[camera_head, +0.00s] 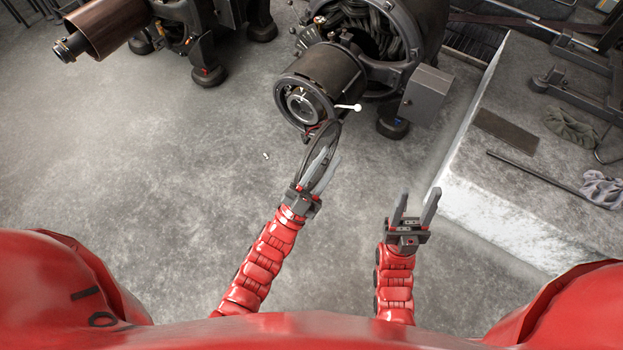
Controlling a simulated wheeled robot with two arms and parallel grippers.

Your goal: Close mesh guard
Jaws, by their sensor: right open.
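The mesh guard (338,132) shows as a dark round hoop, swung out from the front end of the dynamo (335,75). It stands open, seen at a slant, below the round end opening (303,104). My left gripper (331,156) is at the guard, and its fingers overlap the hoop in the picture. A small gap shows between these fingers; I cannot tell whether they grip the rim. My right gripper (420,193) is open and empty, to the right of the guard and clear of it.
A white-knobbed lever (356,107) sticks out at the dynamo's end, close to the guard. A grey box (425,94) is on the dynamo's right side. A raised concrete block (480,190) stands right of my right gripper.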

